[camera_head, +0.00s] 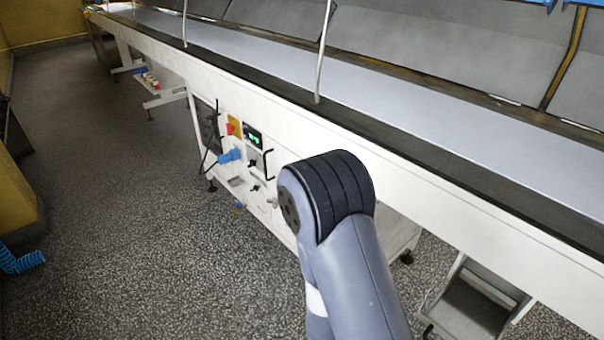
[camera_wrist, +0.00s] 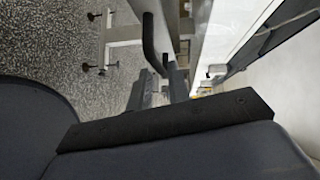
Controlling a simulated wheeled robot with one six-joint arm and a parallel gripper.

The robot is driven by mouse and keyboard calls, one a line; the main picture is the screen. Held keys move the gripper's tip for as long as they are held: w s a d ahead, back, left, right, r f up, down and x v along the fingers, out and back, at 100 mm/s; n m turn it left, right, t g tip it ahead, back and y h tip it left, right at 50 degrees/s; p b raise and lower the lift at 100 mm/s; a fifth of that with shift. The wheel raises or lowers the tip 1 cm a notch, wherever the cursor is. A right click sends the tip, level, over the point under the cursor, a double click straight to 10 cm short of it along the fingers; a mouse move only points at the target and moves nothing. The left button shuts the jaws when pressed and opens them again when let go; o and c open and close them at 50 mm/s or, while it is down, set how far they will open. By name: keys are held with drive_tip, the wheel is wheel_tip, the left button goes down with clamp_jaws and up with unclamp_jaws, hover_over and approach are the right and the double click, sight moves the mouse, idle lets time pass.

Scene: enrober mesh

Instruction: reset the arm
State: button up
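My arm (camera_head: 345,250) reaches up from the bottom of the head view, bent at a dark, ribbed joint in front of the conveyor's side. My gripper does not show in the head view. In the wrist view, a dark plate with screws crosses the lower part. Beyond it, my gripper (camera_wrist: 158,88) shows as two grey fingers with a gap between them. I see nothing held in the gap.
A long white conveyor (camera_head: 470,215) runs from upper left to lower right, close behind my arm. Its control panel (camera_head: 252,150) sits left of my arm. A black bent bar (camera_wrist: 152,45) shows beyond the fingers. Speckled floor (camera_head: 130,230) is open at left.

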drive_tip(key=shift+s+d+f+b, duration=0.1)
drive_tip(key=shift+d+f+b, duration=0.05)
drive_tip(key=shift+d, duration=0.7)
drive_tip(key=shift+s+d+f+b, duration=0.1)
drive_tip(key=shift+d+b, duration=0.05)
drive_tip(key=shift+d, duration=0.7)
